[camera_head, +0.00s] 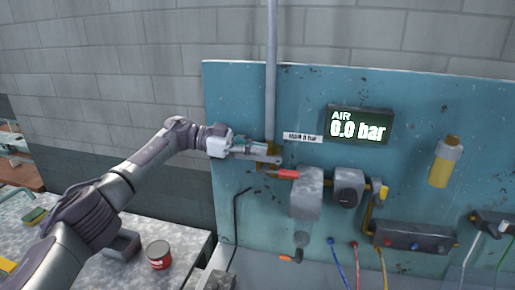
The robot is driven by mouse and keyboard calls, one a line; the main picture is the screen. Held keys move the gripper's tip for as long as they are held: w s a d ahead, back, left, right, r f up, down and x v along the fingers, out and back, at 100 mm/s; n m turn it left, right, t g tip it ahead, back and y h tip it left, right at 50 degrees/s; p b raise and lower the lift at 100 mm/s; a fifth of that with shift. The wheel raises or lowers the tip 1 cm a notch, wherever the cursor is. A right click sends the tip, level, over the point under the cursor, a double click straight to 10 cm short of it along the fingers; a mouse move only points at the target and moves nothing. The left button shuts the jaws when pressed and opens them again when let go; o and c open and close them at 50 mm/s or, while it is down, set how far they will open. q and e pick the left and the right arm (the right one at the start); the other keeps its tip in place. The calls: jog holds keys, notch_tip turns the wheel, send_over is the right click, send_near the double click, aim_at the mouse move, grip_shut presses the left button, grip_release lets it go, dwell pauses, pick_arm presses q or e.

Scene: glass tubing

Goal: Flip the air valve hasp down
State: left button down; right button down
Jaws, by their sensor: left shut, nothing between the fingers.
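The air valve sits on the teal panel (243,90), under a grey vertical pipe (271,70). A red lever (288,174) points left from a grey block-shaped unit (306,195). Small brass-coloured parts show around the pipe's lower end, partly hidden by my left gripper (278,159). I cannot make out the hasp clearly among them. My left gripper is shut and empty, its fingers pointing right across the pipe's lower end, just above and left of the red lever. I cannot tell whether the fingers touch anything. My right gripper is out of view.
A display (360,123) reads AIR 0.0 bar. A dark gauge unit (348,187) stands right of the grey unit. A yellow bottle (443,165) hangs farther right. A red can (159,255) stands on the grey bench (185,240) at lower left. Coloured hoses hang below the panel.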

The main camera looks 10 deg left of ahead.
pick_arm(q)
jog(key=shift+r, duration=0.25)
jog(key=s+a+r+b, duration=0.1)
jog(key=s+a+r, duration=0.1)
jog(key=a+r, duration=0.5)
notch_tip(320, 180, up, 4)
jog(key=shift+f, duration=0.25)
jog(key=shift+a+f, duration=0.1)
